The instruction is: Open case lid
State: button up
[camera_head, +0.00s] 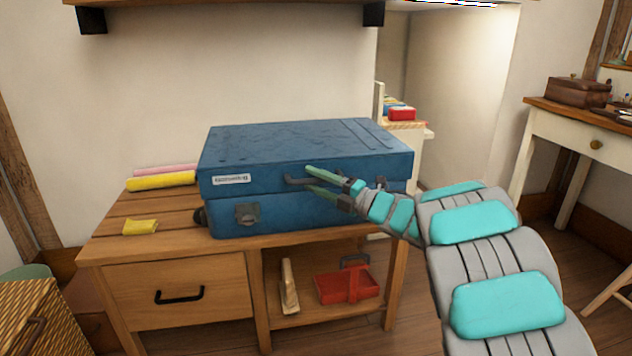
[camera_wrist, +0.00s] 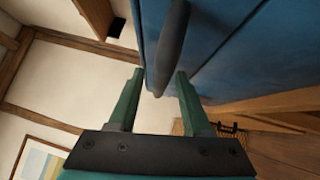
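A blue case (camera_head: 300,150) with a white label and a latch lies on the wooden bench, its lid lying down on the base. A dark handle (camera_head: 299,182) is on its front face. My gripper (camera_head: 308,178) is open at the front of the case, with its green fingers around the height of the handle. In the wrist view, the handle (camera_wrist: 172,50) is a dark bar on the blue case (camera_wrist: 225,45). Its lower end reaches toward the gap between the two fingers (camera_wrist: 158,95). I cannot tell whether the fingers touch it.
The wooden bench (camera_head: 180,275) has a drawer and an open shelf with a red caddy (camera_head: 347,286). Yellow and pink rolls (camera_head: 160,181) and a folded yellow cloth (camera_head: 140,227) lie left of the case. A wall shelf (camera_head: 230,3) hangs above. A desk (camera_head: 575,130) stands at right.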

grip_shut()
dwell(1.2)
